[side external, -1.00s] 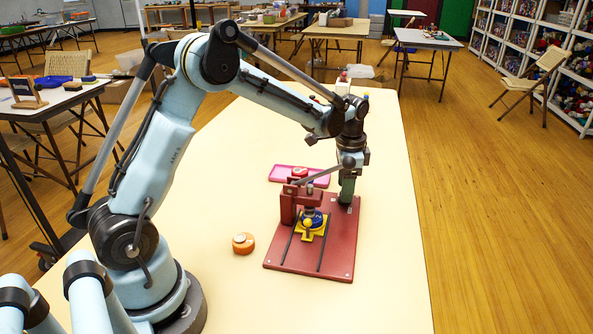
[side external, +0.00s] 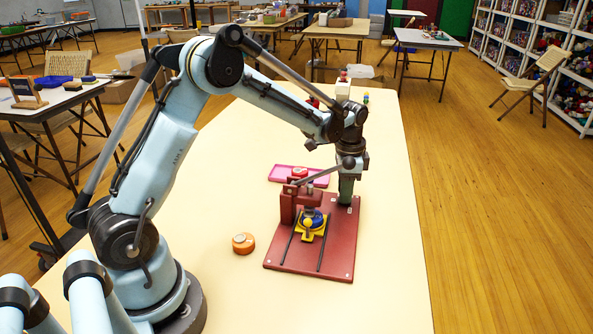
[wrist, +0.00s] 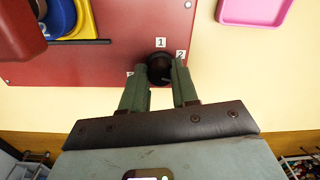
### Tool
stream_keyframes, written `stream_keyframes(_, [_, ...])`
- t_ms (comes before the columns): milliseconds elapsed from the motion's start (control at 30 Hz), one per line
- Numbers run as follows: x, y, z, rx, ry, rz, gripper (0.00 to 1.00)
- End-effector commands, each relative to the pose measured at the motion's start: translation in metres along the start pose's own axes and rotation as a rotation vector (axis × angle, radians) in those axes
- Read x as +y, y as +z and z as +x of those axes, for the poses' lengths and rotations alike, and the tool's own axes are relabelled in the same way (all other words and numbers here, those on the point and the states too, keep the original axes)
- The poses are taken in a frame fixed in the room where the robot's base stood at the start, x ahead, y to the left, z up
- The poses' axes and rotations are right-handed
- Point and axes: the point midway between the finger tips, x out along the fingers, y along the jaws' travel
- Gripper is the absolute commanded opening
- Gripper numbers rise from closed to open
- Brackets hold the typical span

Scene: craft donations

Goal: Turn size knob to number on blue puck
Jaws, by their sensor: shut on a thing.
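The size knob (wrist: 160,58) is dark and round, near the edge of the red press board (wrist: 100,66). A white "1" label is above it, a "2" at its upper right, and a partly hidden label at lower left. My gripper (wrist: 161,74) has its green fingers on both sides of the knob, shut on it. In the side view my gripper (side external: 346,190) reaches down at the board's far right corner, hiding the knob. The blue puck (side external: 313,220) sits in a yellow holder (side external: 306,236) under the press. No number on it is readable.
The red press frame (side external: 288,205) with its grey lever stands left of my gripper. A pink tray (side external: 276,175) holding a red puck (side external: 299,172) lies behind the board. An orange puck (side external: 243,244) lies on the table to the left. The table's right side is clear.

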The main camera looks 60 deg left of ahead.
Motion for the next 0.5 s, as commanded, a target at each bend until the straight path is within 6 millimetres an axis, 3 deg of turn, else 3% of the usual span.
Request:
stream_keyframes(267, [0.0003, -0.0003, -0.0003, -0.003, 0.0, -0.099, 0.0])
stream_keyframes(500, [0.0005, -0.0007, -0.0003, -0.007, 0.0, -0.285, 0.0])
